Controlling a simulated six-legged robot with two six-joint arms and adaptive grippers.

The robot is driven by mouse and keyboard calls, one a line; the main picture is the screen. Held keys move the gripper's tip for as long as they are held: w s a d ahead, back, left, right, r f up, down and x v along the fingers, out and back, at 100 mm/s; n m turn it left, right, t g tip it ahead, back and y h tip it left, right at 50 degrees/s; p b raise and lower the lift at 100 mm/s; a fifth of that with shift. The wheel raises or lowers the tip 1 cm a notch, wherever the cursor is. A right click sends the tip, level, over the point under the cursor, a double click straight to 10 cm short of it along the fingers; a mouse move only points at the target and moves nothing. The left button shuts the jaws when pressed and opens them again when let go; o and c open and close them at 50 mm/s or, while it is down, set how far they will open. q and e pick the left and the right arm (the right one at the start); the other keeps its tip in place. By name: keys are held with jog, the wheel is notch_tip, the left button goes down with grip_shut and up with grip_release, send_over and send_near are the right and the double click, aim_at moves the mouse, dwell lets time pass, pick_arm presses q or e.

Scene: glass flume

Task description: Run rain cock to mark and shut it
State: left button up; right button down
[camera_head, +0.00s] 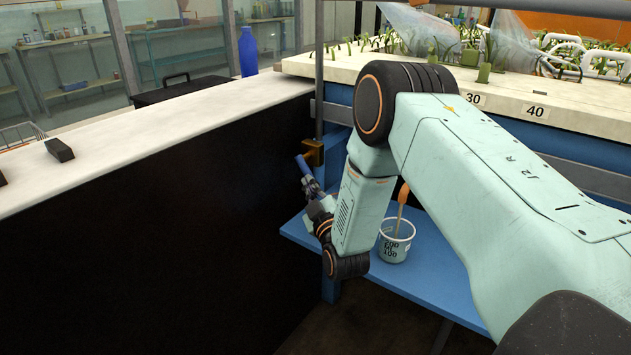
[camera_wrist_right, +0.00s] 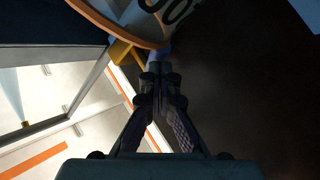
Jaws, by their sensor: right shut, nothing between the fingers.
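The brass cock (camera_head: 313,152) is on the front of the blue bench, with a blue lever (camera_head: 303,166) slanting down from it. My right gripper (camera_head: 309,184) is just below the lever, fingertips close to its lower end; contact is unclear. In the right wrist view its fingers (camera_wrist_right: 157,72) are shut and empty, with a bit of blue lever (camera_wrist_right: 160,54) beyond the tips. My left gripper is out of view.
The blue shelf (camera_head: 430,297) lies under the cock. A planted bed with 30 and 40 labels (camera_head: 537,111) is above right.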

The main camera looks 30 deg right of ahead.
jog(key=w+f, duration=0.1)
jog(key=w+a+f, duration=0.1)
jog(key=w, duration=0.1)
jog(key=shift+a+f, duration=0.2)
jog(key=shift+f, duration=0.05)
dwell(0.4)
jog(key=shift+w+r, duration=0.1)
jog(key=shift+r, duration=0.05)
dwell(0.6)
jog(key=shift+a, duration=0.1)
